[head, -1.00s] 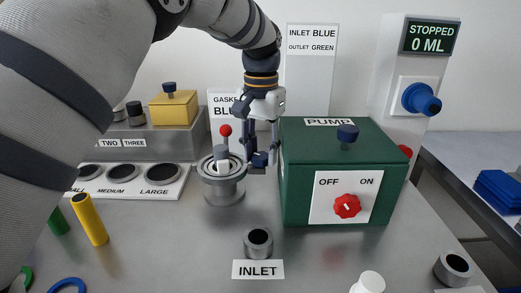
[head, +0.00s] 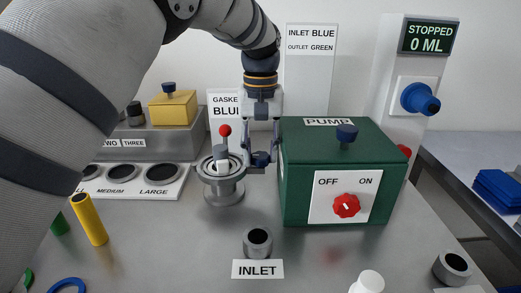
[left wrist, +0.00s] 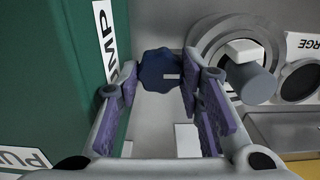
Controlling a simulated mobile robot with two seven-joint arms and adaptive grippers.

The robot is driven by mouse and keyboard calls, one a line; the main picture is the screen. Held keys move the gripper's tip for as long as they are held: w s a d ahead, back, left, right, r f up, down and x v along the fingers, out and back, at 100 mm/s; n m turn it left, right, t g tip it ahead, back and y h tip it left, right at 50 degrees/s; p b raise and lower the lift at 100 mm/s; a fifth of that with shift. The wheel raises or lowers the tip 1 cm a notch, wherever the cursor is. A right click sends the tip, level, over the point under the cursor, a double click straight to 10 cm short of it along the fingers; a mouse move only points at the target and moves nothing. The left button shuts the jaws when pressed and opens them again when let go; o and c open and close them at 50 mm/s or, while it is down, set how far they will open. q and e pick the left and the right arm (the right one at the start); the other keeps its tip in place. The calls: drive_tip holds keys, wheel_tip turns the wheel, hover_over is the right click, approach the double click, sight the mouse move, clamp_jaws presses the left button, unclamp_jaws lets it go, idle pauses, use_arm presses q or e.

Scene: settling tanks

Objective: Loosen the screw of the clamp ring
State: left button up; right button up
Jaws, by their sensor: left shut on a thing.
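The clamp ring (head: 210,178) is a grey metal ring around the top of a short flanged pipe stand (head: 224,193), left of the green pump box. Its dark blue screw knob (head: 260,159) sticks out on the ring's right side. My left gripper (head: 261,163) points down with its fingers on either side of the knob, shut on it. In the left wrist view the lobed knob (left wrist: 160,68) shows between the far ends of the fingers (left wrist: 163,100), with the ring (left wrist: 208,40) to its right. The fingers partly hide the screw. My right gripper is not in view.
The green pump box (head: 330,165) stands close to the right of my left gripper. A red-ball lever (head: 225,131) rises at the ring. The INLET pipe stub (head: 257,243) stands in front. The gauge plate (head: 140,183) and yellow box (head: 173,108) are at left.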

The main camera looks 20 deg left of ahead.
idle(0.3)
use_arm(q)
drive_tip(key=o, duration=1.2)
drive_tip(key=shift+c, duration=0.2)
drive_tip(key=shift+r, duration=0.1)
